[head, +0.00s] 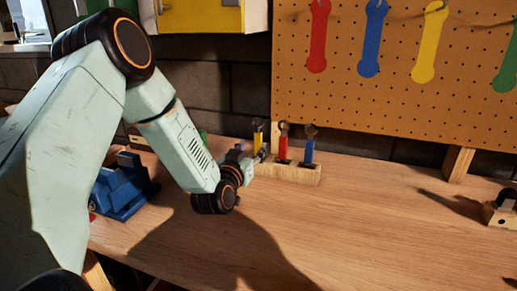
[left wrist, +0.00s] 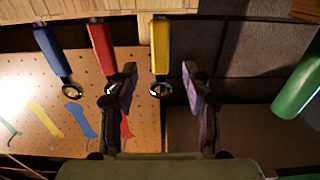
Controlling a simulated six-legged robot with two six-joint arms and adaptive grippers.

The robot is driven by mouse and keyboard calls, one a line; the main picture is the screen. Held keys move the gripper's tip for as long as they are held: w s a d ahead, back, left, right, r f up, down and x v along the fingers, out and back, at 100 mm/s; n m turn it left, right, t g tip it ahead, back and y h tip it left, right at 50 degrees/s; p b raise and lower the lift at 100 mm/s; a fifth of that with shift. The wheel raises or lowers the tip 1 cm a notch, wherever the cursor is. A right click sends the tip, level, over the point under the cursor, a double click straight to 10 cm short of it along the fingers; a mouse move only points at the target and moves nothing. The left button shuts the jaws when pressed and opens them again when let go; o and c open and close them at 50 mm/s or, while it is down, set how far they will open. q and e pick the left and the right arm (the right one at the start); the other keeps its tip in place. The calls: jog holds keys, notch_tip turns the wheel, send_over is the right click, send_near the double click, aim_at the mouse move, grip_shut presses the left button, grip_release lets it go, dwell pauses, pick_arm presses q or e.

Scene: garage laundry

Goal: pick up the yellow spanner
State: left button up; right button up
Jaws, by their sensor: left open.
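The yellow spanner (head: 258,138) stands upright in a wooden block (head: 300,175) at the back of the bench, beside a red spanner (head: 283,142) and a blue spanner (head: 308,148). My left gripper (head: 260,155) is at the block's left end and partly covers the yellow spanner's lower part. In the left wrist view, which looks upside down, the yellow spanner (left wrist: 160,45) shows with its dark ring end between the two open fingers of my left gripper (left wrist: 160,88). Whether it touches either finger I cannot tell. My right gripper is not in view.
A blue vise (head: 122,190) stands on the bench at left. A pegboard (head: 400,90) with painted spanner shapes rises behind. A green cylinder (left wrist: 300,85) shows in the left wrist view. A small wooden block (head: 500,212) is at far right. The bench's middle is clear.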

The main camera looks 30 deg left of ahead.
aim_at(257, 139)
pick_arm(q)
jog(key=shift+w+a, duration=0.2)
jog(key=shift+w, duration=0.2)
jog(key=x, duration=0.5)
jog(key=shift+d+r+b, duration=0.15)
jog(key=shift+r+b, duration=0.05)
jog(key=shift+b, duration=0.1)
jog(key=shift+w, duration=0.2)
jog(key=shift+r, duration=0.1)
jog(key=shift+c, duration=0.7)
jog(key=c, duration=0.5)
grip_shut()
